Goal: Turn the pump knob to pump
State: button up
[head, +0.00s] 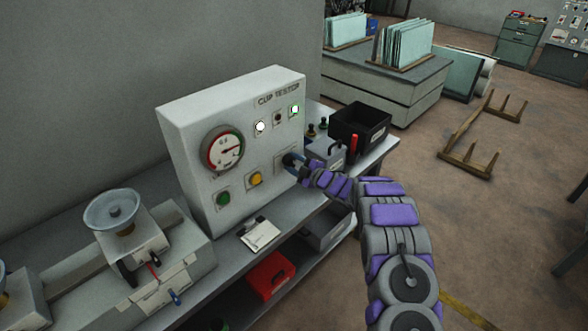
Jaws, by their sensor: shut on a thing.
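The pump knob (289,159) is a small dark knob at the lower right of the white cup tester's (193,150) front panel. It is mostly hidden by my gripper (295,165), which reaches it from the right and is shut on it. The knob's markings and exact angle cannot be made out. On the same panel are a round gauge (223,150), a green button (223,198) and a yellow button (255,178). Above the knob, one lamp (260,127) glows white and another (294,110) glows green, with a small dark element between them.
The tester stands on a grey bench against the wall. A clipboard (260,235) lies before it. A black bin (360,127) and a grey box (325,152) stand right of it. A scale-like device (112,211) is at left.

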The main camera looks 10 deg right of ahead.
jog(key=n+b, duration=0.2)
jog(key=b, duration=0.1)
jog(key=shift+f+n, duration=0.4)
jog(key=n+b, duration=0.3)
jog(key=b, duration=0.2)
jog(key=shift+s+a+n, duration=0.1)
jog(key=shift+n, duration=0.3)
jog(key=o, duration=1.1)
jog(key=shift+r, duration=0.15)
jog(key=shift+c, duration=0.2)
jog(key=shift+r, duration=0.1)
jog(key=shift+s+d, duration=0.25)
jog(key=shift+d, duration=0.05)
jog(key=p+v, duration=0.3)
jog(key=v, duration=1.3)
jog(key=shift+s, duration=0.35)
